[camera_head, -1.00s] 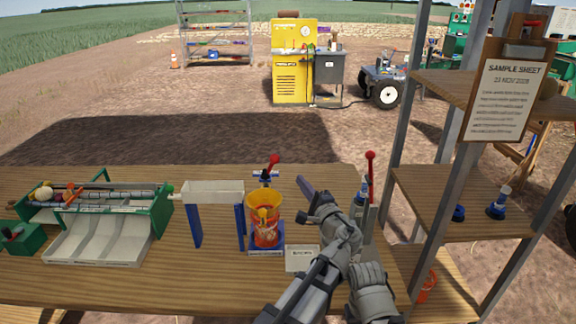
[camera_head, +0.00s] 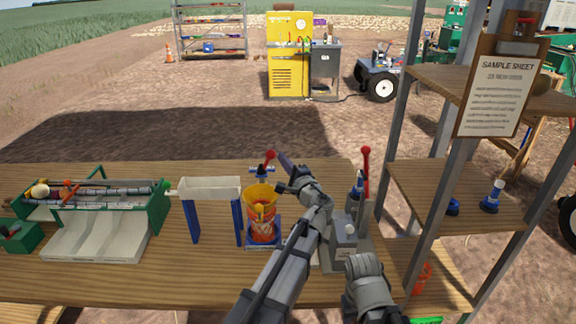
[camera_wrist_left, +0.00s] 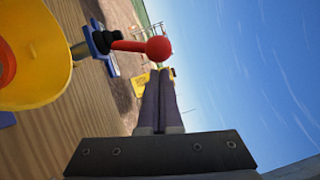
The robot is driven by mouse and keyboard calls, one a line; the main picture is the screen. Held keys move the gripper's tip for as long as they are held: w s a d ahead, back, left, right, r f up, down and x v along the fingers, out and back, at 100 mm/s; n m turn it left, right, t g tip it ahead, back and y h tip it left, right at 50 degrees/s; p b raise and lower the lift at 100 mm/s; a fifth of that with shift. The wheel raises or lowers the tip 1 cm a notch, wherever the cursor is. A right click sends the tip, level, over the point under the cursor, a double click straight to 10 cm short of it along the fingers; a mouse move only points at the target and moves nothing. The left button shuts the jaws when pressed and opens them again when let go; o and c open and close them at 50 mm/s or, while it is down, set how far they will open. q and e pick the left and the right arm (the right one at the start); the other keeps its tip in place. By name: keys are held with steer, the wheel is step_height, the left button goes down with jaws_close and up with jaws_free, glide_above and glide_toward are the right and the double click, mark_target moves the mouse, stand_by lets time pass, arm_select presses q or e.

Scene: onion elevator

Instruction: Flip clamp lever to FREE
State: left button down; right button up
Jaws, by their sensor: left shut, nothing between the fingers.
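A short lever with a red ball knob (camera_head: 269,156) stands on a blue clamp (camera_head: 262,172) behind the yellow-orange bucket (camera_head: 260,196). In the left wrist view the red lever (camera_wrist_left: 135,46) ends in its ball just beyond my fingertips. My left gripper (camera_head: 281,156) is shut and empty, close to the right of the knob. In the left wrist view its dark fingers (camera_wrist_left: 160,78) lie together. I cannot tell whether they touch the knob. My right gripper's fingers do not show.
A white trough (camera_head: 208,188) on blue legs stands left of the bucket. A green-framed sorter (camera_head: 157,205) with a white tray is farther left. A grey-posted shelf (camera_head: 465,208) stands close at the right. Bare table (camera_head: 180,285) lies in front.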

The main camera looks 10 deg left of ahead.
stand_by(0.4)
arm_select(q)
steer(key=shift+a+r+n+g+p, duration=0.25)
steer(key=shift+r+n+g+p, duration=0.05)
steer(key=shift+p, duration=0.3)
steer(key=shift+r, duration=0.1)
steer(key=s+a+r+n+g+h+p, duration=0.2)
steer(key=a+n+p, duration=0.4)
steer(key=p, duration=0.3)
steer(key=shift+a+r+n+h, duration=0.35)
steer(key=shift+n+h, duration=0.15)
steer(key=shift+n, duration=0.1)
stand_by(0.5)
